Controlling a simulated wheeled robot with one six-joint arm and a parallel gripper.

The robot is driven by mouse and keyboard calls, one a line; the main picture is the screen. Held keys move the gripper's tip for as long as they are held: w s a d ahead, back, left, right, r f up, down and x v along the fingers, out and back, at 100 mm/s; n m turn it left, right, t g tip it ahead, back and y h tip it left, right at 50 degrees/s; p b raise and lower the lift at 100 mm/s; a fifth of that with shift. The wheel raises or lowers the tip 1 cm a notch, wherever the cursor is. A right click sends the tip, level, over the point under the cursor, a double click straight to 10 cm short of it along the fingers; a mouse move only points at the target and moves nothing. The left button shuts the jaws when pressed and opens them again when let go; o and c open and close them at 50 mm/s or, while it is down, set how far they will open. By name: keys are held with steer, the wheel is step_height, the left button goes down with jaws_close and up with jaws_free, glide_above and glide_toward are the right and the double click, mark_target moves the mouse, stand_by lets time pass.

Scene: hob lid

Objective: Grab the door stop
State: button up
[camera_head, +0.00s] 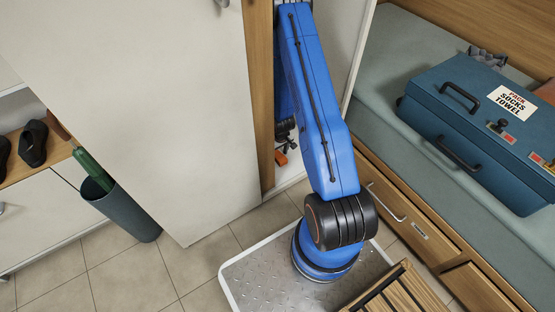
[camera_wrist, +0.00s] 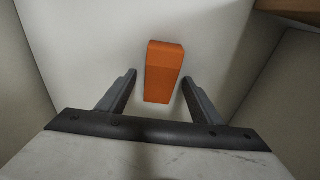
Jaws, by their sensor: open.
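The door stop is an orange block, seen in the wrist view (camera_wrist: 164,70) against a pale surface. In the head view a small orange patch of it (camera_head: 281,159) shows in the narrow opening beside the white door. My gripper (camera_wrist: 159,78) is open, with one dark finger on each side of the door stop's lower part in the picture. Gaps show between the fingers and the block. I cannot tell how far the fingertips reach along it in depth. In the head view my gripper (camera_head: 286,137) is small and partly hidden behind my blue arm.
The white door (camera_head: 140,90) and its wooden edge (camera_head: 259,100) stand close left of my arm. A bench with a blue case (camera_head: 480,125) is at right. A dark bin (camera_head: 125,210) holds a green item. Pale walls flank my gripper.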

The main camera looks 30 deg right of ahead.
steer(key=c, duration=1.2)
steer(key=shift+o, duration=0.2)
